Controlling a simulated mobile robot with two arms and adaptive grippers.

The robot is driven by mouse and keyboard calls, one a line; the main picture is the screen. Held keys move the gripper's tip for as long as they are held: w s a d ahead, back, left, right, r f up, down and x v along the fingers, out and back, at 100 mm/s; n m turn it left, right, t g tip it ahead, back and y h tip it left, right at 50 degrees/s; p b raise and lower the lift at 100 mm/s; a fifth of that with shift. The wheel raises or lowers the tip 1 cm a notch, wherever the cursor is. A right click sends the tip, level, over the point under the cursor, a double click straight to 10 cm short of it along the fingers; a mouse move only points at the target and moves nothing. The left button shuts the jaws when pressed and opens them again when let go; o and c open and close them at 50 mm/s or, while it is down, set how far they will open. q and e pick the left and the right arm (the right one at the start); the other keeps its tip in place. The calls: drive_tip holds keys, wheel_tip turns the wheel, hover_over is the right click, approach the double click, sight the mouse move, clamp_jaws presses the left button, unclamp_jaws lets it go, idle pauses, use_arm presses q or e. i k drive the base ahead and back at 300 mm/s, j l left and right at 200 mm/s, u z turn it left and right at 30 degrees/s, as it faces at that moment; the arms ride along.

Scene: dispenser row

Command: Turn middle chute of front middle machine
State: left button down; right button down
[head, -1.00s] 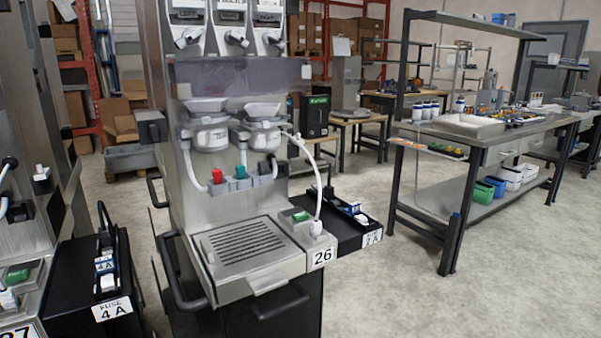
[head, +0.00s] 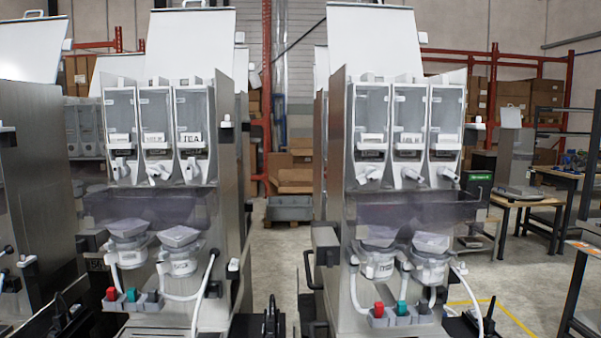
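A dispensing machine (head: 226,150) stands left of centre, with three clear canisters side by side. Its middle canister (head: 156,115) has a white label that seems to read MILK, and its middle chute (head: 158,170) is a white spout below it. A left chute (head: 120,168) and a right chute (head: 190,168) sit beside it. A similar machine (head: 335,150) stands right of centre with its own middle chute (head: 411,175). Part of a third machine (head: 35,180) shows at the left edge.
Below the chutes are mixing bowls (head: 182,262), white hoses and red and green switches (head: 132,295). A gap with floor (head: 282,255) separates the two machines. White lids (head: 190,45) stand raised on top. Shelves, boxes and tables (head: 540,180) are behind at right.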

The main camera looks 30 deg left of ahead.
sight(158, 170)
drive_tip(key=u, duration=1.6)
